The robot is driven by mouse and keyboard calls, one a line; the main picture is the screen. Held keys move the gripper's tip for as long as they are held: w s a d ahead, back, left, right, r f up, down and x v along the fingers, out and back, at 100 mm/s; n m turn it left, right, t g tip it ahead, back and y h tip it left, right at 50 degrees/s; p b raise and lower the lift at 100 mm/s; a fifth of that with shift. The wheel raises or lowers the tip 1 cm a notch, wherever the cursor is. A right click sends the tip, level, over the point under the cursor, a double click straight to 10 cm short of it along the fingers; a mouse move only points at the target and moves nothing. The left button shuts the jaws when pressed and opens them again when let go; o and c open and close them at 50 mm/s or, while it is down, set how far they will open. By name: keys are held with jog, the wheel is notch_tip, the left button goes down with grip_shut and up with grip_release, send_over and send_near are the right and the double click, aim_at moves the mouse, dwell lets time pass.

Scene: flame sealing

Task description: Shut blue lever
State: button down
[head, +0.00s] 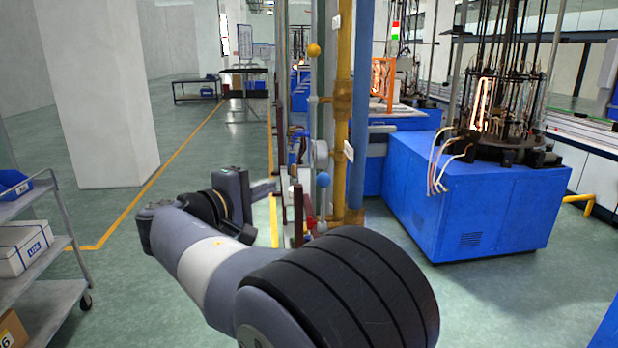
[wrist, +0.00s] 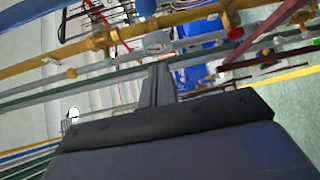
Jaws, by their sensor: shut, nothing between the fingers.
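Vertical pipes stand in front of me in the head view, with a yellow pipe (head: 344,110) the thickest near the middle. A grey-blue ball knob (head: 323,180) sits low on them, and a small blue part (head: 298,137) sits higher. I cannot tell which belongs to the blue lever. My gripper (head: 276,186) is just left of the knob, apart from it in the picture. In the wrist view my gripper (wrist: 160,82) is shut and empty, pointing at the pipes.
A yellow ball knob (head: 313,50) and a red knob (head: 310,223) are on the same pipes. A round gauge (wrist: 158,42) is just beyond my fingertips. A blue machine (head: 470,205) stands at right and a shelf cart (head: 40,270) at left. Open floor lies between cart and pipes.

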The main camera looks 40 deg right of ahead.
jog(key=shift+d, duration=0.15)
jog(key=p, duration=0.4)
send_over(323, 203)
jog(key=w+a, duration=0.2)
jog(key=w, duration=0.2)
jog(key=shift+s+f+p, duration=0.15)
jog(key=shift+s+p, duration=0.15)
jog(key=shift+s, duration=0.35)
jog(key=shift+f+b, duration=0.2)
jog(key=shift+b, duration=0.6)
